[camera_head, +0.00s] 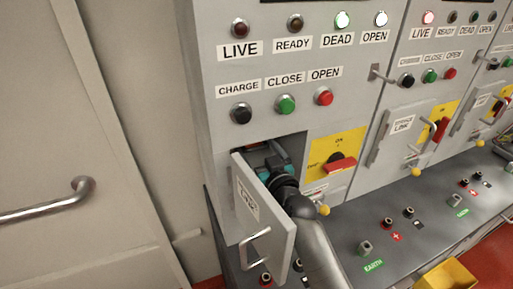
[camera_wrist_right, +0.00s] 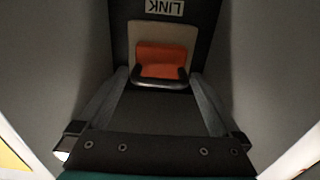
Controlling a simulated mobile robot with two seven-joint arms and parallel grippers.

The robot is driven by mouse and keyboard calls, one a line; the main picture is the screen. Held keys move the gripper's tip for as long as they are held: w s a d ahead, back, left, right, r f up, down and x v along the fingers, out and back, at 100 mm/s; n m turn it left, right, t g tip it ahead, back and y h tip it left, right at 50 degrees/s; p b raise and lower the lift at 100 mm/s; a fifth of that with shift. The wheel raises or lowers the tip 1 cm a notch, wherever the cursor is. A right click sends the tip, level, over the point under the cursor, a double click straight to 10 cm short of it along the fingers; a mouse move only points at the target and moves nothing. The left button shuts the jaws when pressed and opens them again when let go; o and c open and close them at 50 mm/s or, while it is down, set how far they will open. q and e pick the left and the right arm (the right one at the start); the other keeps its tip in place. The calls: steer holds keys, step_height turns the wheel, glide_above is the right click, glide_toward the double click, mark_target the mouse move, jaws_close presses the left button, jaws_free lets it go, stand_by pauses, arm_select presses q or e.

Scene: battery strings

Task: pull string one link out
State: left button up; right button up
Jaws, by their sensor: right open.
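The string one link is an orange block (camera_wrist_right: 162,62) in the right wrist view, with a black handle bar (camera_wrist_right: 161,84) on its near side. It sits at the back of a dark compartment under an upside-down LINK label (camera_wrist_right: 164,7). My right gripper (camera_wrist_right: 160,80) is open, with its fingertips to either side of the handle. I cannot tell whether they touch it. In the head view my right gripper (camera_head: 270,160) is inside the first cabinet's compartment, and my arm hides most of the opening. The compartment door (camera_head: 261,212) stands open. My left gripper is out of view.
On the first panel the DEAD lamp (camera_head: 342,20) and OPEN lamp (camera_head: 381,19) are lit. A red rotary switch (camera_head: 340,164) on a yellow plate is right of the opening. The door's handle (camera_head: 254,249) juts out beside my arm. A yellow bin (camera_head: 446,276) stands lower right.

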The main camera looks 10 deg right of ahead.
steer(key=shift+w, duration=0.1)
jaws_close()
stand_by(0.9)
